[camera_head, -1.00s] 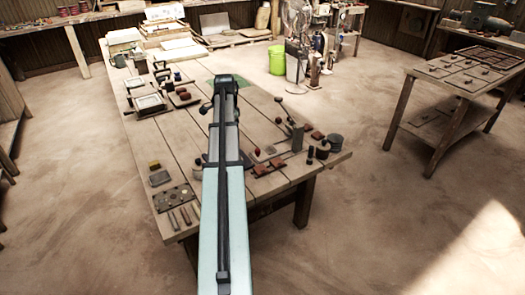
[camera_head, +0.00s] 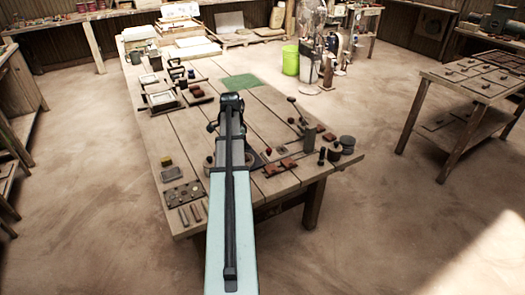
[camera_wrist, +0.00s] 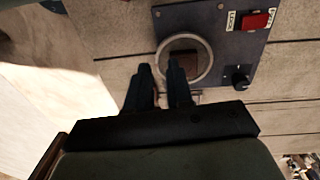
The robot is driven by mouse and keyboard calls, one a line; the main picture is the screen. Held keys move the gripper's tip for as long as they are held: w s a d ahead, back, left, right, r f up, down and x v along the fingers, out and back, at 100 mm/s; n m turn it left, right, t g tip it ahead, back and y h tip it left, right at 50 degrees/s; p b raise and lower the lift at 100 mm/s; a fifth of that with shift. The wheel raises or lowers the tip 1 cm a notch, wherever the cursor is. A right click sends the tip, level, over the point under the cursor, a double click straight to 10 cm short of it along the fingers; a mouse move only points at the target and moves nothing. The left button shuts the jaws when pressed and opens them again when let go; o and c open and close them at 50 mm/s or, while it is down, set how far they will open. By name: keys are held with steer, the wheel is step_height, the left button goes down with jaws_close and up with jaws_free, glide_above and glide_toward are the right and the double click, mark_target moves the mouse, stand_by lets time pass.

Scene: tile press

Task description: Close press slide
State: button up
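In the wrist view, a blue-grey metal panel (camera_wrist: 222,55) lies on the planked table. It carries a pale metal ring (camera_wrist: 209,66) around a dark brown square piece (camera_wrist: 183,61), a red switch (camera_wrist: 256,19) with white labels, and a black knob (camera_wrist: 240,79). My gripper (camera_wrist: 160,68) points at the ring, its two dark fingers slightly apart, with the right fingertip overlapping the ring's lower left edge. I cannot tell whether they touch anything. No slide is clearly identifiable. In the head view, my arm covers the gripper and much of this spot.
The wooden table (camera_head: 150,128) holds framed moulds (camera_head: 162,98), a green mat (camera_head: 240,81), a hole plate (camera_head: 183,193) and an upright lever post (camera_head: 308,138). Brown tiles (camera_head: 280,167) lie right of my arm. A second table (camera_head: 470,78) stands apart at right.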

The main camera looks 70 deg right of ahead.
steer(key=s+f+n+h, duration=0.1)
steer(key=s+f+n+g+h, duration=0.1)
steer(key=s, duration=0.1)
steer(key=shift+a+f, duration=0.35)
steer(key=shift+a, duration=0.05)
jaws_close()
steer(key=d+n+h, duration=0.1)
steer(key=n, duration=0.1)
steer(key=s+d+r+n+h, duration=0.1)
steer(key=d+n+h, duration=0.1)
steer(key=n, duration=0.1)
steer(key=s+d+r+n+g+h, duration=0.1)
steer(key=d+n, duration=0.1)
steer(key=n, duration=0.1)
steer(key=shift+d+r+h, duration=0.15)
steer(key=shift+r+h, duration=0.1)
steer(key=shift+h, duration=0.15)
steer(key=n, duration=0.1)
steer(key=d+n, duration=0.1)
steer(key=n, duration=0.1)
steer(key=shift+w+d+h, duration=0.15)
steer(key=shift+h, duration=0.15)
steer(key=x, duration=0.9)
steer(key=shift+f, duration=0.25)
